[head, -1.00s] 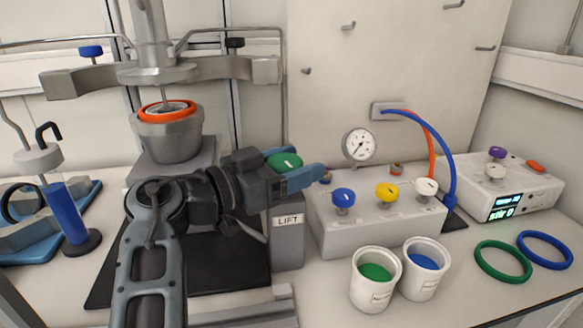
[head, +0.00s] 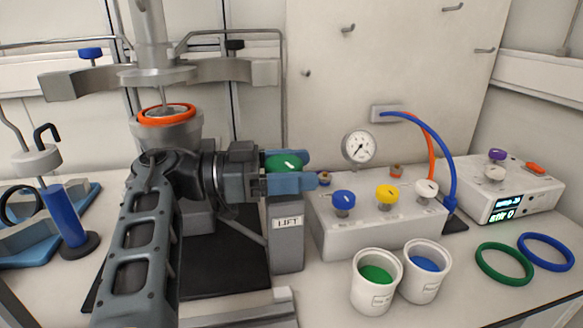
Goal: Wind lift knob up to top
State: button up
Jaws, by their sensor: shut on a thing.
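The green lift knob (head: 284,162) with a white pointer mark sits on top of the grey post marked LIFT (head: 287,235). My gripper (head: 290,172) reaches in from the left with its blue fingers on either side of the knob, shut on it. The near finger hides the knob's lower front. The reactor vessel (head: 166,130), with an orange ring (head: 167,115) on its rim, stands left of the post. It is below the fixed metal head (head: 158,74), with a visible gap between them. My arm hides the vessel's lower part and most of its support.
A white box with blue, yellow and white knobs (head: 386,196) stands close to the right of the post. Two white cups (head: 375,298) are in front of it. A blue cylinder (head: 67,216) stands at left. A stirrer unit (head: 510,192) is at far right.

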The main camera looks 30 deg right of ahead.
jog(key=shift+s+d+f, duration=0.1)
jog(key=shift+d+f, duration=0.05)
jog(key=shift+f, duration=0.1)
dwell(0.6)
jog(key=o, duration=1)
jog(key=shift+c, duration=0.2)
jog(key=shift+r, duration=0.1)
